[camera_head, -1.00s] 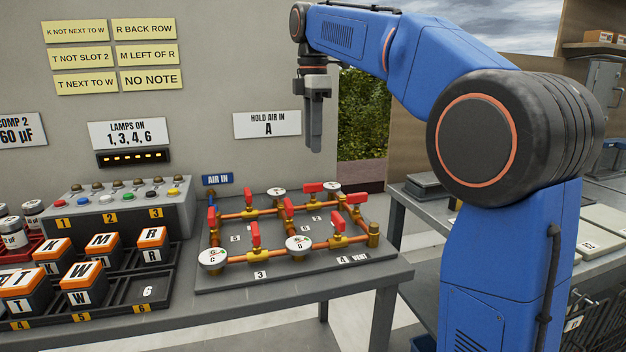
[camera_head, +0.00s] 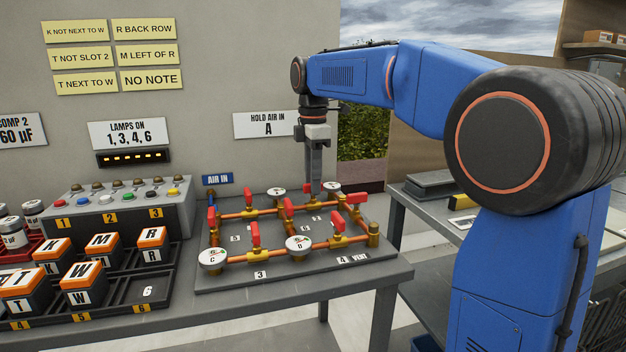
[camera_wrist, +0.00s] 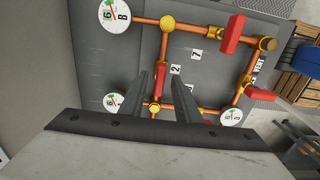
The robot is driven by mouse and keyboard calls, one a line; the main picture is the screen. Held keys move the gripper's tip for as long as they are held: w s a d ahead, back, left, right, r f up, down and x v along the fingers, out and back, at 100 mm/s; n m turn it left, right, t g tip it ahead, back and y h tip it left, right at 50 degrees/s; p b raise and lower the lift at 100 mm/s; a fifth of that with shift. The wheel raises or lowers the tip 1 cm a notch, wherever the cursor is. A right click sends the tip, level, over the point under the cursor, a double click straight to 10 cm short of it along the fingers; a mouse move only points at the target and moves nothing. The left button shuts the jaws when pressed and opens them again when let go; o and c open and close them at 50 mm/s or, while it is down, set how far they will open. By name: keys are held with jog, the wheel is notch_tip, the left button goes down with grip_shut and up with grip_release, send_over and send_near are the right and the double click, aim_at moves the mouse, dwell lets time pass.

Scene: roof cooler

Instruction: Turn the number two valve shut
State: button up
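The pipe board (camera_head: 215,284) lies on the bench, with copper pipes, white dial gauges and several red-handled valves. In the wrist view, a plate marked 2 (camera_wrist: 175,69) lies close to a red valve handle (camera_wrist: 160,82). My gripper (camera_wrist: 161,82) is open, with one finger on each side of that handle in the picture; I cannot tell whether either touches it.
Gauges (camera_head: 277,193) (camera_head: 332,187) stand close on both sides of my gripper in the head view. Other red handles (camera_head: 289,207) stand in front. A lamp box (camera_head: 130,215) and labelled blocks (camera_head: 82,274) are on the left.

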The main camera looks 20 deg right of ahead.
jog(key=shift+c, duration=0.3)
grip_shut()
